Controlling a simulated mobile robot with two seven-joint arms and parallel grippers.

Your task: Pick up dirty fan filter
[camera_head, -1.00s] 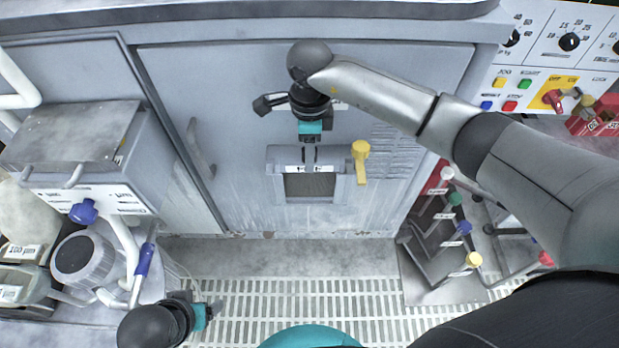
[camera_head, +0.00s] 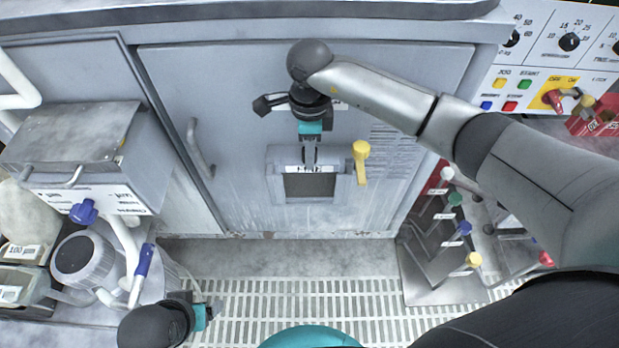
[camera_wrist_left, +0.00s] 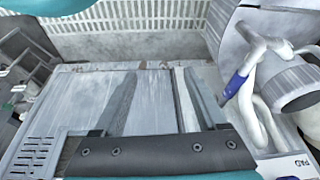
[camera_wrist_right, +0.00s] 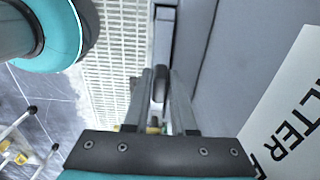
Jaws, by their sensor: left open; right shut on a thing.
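The fan filter housing (camera_head: 274,184) is a grey frame on the cabinet door in the head view, with a dark window in its middle. My right gripper (camera_head: 310,162) points down at the housing's top edge. Its fingers are shut on the dirty fan filter, of which a narrow dark grip piece (camera_wrist_right: 159,88) shows between them in the right wrist view. The rest of the filter is hard to make out. My left gripper (camera_head: 208,312) is at the lower left, away from the housing. In the left wrist view its fingers (camera_wrist_left: 152,95) are open and empty.
A yellow lever (camera_head: 361,160) stands close beside the housing on the right. A rack with coloured knobs (camera_head: 440,250) is at the lower right. A grey box unit (camera_head: 75,150) with pipes is at the left. The grated floor in front is clear.

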